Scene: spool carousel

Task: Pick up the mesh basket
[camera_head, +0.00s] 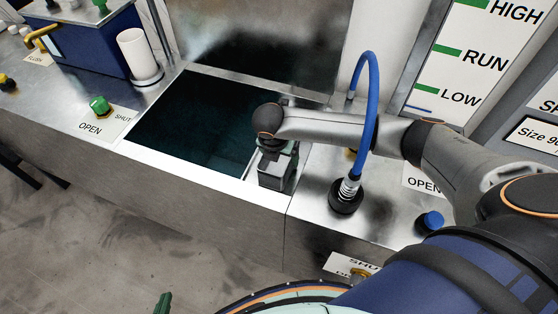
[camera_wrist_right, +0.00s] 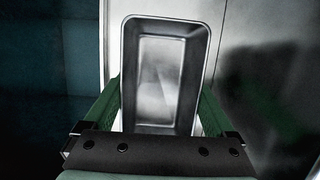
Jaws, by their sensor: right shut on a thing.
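The basket (camera_wrist_right: 160,75) is a rectangular metal bin with rounded corners and a bare, shiny inside; I cannot make out any mesh. In the right wrist view it sits between the two green fingers of my right gripper (camera_wrist_right: 159,100), which are shut on it from both sides. In the head view my right gripper (camera_head: 275,182) points down at the right end of the dark tank, by the counter's front edge. The basket is mostly hidden there by the gripper. A green tip (camera_head: 163,303) at the bottom edge looks like part of my left gripper; its opening is not shown.
The dark sunken tank (camera_head: 190,115) lies left of my right gripper. A blue hose (camera_head: 371,90) arches up close to my right arm from a black base (camera_head: 346,197). A blue knob (camera_head: 431,222) and a green knob (camera_head: 99,105) stand on the steel counter.

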